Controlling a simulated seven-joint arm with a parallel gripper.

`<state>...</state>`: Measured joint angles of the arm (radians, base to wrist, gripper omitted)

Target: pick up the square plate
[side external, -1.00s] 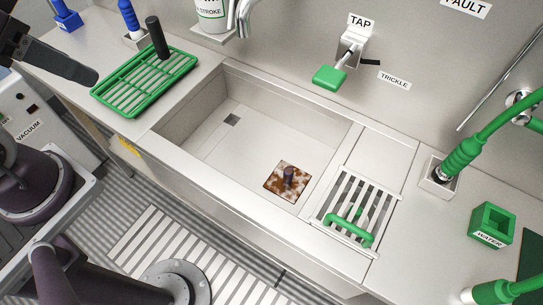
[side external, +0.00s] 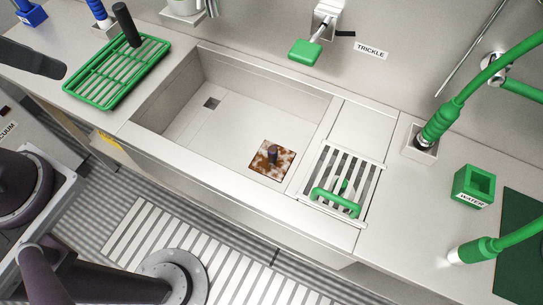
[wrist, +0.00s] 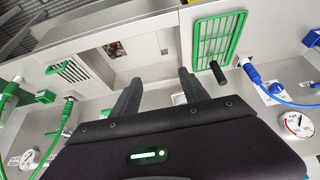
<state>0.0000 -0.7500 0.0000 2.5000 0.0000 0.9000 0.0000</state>
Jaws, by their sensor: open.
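The square plate (side external: 264,168) lies flat on the sink floor, toward the sink's right end. It is white with brown stains and has a dark upright knob in its middle. It also shows small in the wrist view (wrist: 113,47), beyond my left finger. My gripper (wrist: 159,77) is open and empty, with its two dark fingers apart, high above the counter and well away from the plate.
The sink (side external: 185,150) has raised walls around the plate. A green rack (side external: 115,75) with a dark handle stands left of it. A slatted grate with a green handle (side external: 335,203) is on the right. A green tap lever (side external: 304,52) and green hoses (side external: 470,92) stand near.

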